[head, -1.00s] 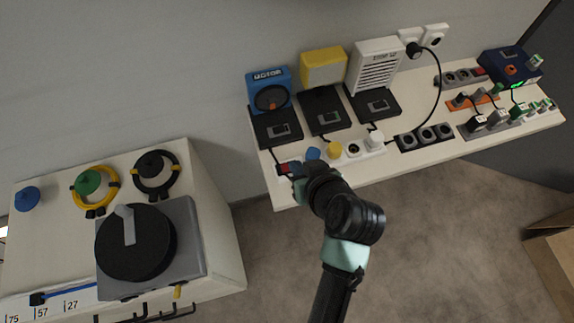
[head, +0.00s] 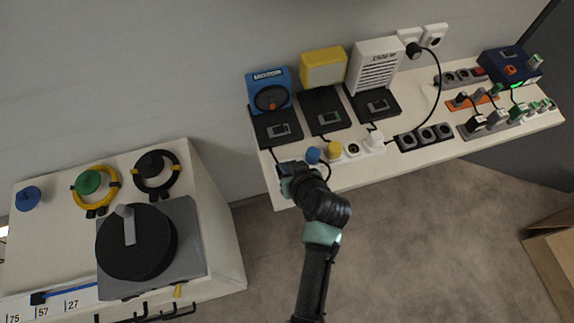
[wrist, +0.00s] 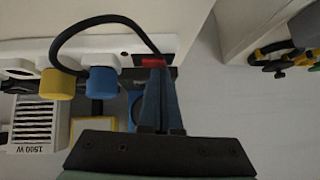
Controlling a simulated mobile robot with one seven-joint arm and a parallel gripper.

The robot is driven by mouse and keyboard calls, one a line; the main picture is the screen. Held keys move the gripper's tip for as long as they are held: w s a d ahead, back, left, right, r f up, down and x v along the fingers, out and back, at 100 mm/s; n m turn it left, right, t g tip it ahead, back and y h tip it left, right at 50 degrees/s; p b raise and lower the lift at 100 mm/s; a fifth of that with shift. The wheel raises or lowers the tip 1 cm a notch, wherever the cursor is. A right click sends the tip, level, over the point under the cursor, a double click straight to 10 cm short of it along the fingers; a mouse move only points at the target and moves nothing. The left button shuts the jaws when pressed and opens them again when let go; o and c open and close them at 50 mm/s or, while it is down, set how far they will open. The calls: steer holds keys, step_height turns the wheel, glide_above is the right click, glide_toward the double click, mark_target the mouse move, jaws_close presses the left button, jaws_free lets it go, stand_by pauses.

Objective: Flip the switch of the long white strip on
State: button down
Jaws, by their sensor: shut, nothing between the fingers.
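The long white strip (head: 353,158) lies along the front of the bench in the head view, with a blue plug (head: 313,155), a yellow plug (head: 334,149) and a white plug (head: 374,140) in it. My gripper (head: 287,177) is over its left end and hides the switch there. In the wrist view the strip (wrist: 100,45) crosses the upper left. Its red switch (wrist: 153,62) shows just beyond my fingertips (wrist: 157,72), which are shut and empty. They are at or very near the switch; contact and its tilt cannot be told.
A black cord (wrist: 100,20) loops over the strip close to the switch. A dark strip (head: 424,136) lies to the right. A blue device (head: 269,91), a yellow one (head: 324,67) and a white heater (head: 375,66) stand behind. A cabinet (head: 210,200) stands left, across a gap.

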steer(key=shift+s+a+f, duration=0.15)
steer(key=shift+s+f, duration=0.05)
steer(key=shift+f, duration=0.2)
steer(key=shift+b, duration=0.3)
steer(key=shift+w+d, duration=0.25)
steer(key=shift+d, duration=0.6)
steer(key=shift+r, duration=0.1)
steer(key=shift+w+r+p, duration=0.1)
steer(key=shift+r+p, duration=0.2)
steer(key=shift+r, duration=0.05)
step_height(320, 180, up, 4)
steer(key=p, duration=0.3)
steer(key=shift+w+d+r, duration=0.1)
steer(key=shift+w+r, duration=0.05)
steer(key=shift+r, duration=0.1)
steer(key=v, duration=0.9)
steer(key=shift+s+d+f+b, duration=0.15)
steer(key=shift+s+d+b, duration=0.05)
steer(key=shift+s+b, duration=0.25)
